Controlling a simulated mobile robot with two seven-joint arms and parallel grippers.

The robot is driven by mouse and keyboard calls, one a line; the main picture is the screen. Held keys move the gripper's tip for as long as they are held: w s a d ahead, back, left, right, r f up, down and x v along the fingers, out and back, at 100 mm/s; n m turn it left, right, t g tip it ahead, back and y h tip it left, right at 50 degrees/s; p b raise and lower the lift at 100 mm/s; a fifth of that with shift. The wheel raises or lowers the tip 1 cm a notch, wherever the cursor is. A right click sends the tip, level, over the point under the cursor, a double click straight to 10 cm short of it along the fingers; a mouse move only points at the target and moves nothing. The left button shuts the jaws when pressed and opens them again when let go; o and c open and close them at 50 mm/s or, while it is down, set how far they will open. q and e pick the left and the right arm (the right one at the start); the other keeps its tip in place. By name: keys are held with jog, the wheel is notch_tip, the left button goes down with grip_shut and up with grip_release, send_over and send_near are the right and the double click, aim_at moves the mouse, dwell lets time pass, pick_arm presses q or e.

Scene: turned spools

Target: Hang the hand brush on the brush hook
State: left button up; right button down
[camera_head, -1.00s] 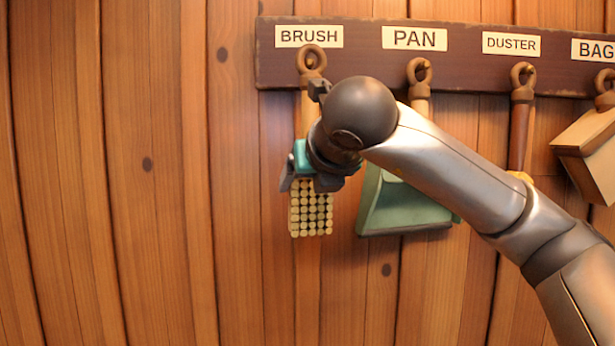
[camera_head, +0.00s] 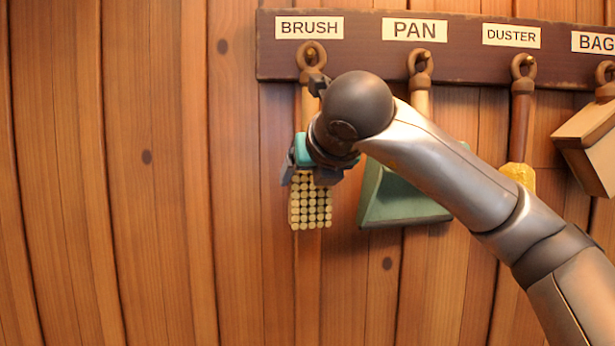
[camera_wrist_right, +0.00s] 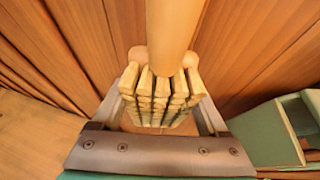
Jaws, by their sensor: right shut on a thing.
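The hand brush (camera_head: 310,205) is upright against the board, its cream bristle block low and its pale handle rising to a brown ring. The ring is at the brush hook (camera_head: 311,53) under the BRUSH label, and the peg tip shows within the ring's opening. I cannot tell whether the ring's weight rests on the peg. My right gripper (camera_head: 312,174) is shut on the brush at its head. In the right wrist view the fingers (camera_wrist_right: 162,112) flank the bristles, and the handle (camera_wrist_right: 165,30) extends up. My wrist hides part of the brush. My left gripper is not in view.
A dark board (camera_head: 365,45) carries labelled hooks. A green dustpan (camera_head: 400,198) hangs right of the brush under PAN, close to my forearm. A duster (camera_head: 521,125) and a wooden item (camera_head: 588,140) hang further right. The plank wall (camera_head: 120,200) to the left is clear.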

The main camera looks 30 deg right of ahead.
grip_release()
jog(key=shift+d, duration=0.1)
jog(key=shift+s, duration=0.1)
jog(key=v, duration=1.5)
jog(key=shift+p, duration=0.3)
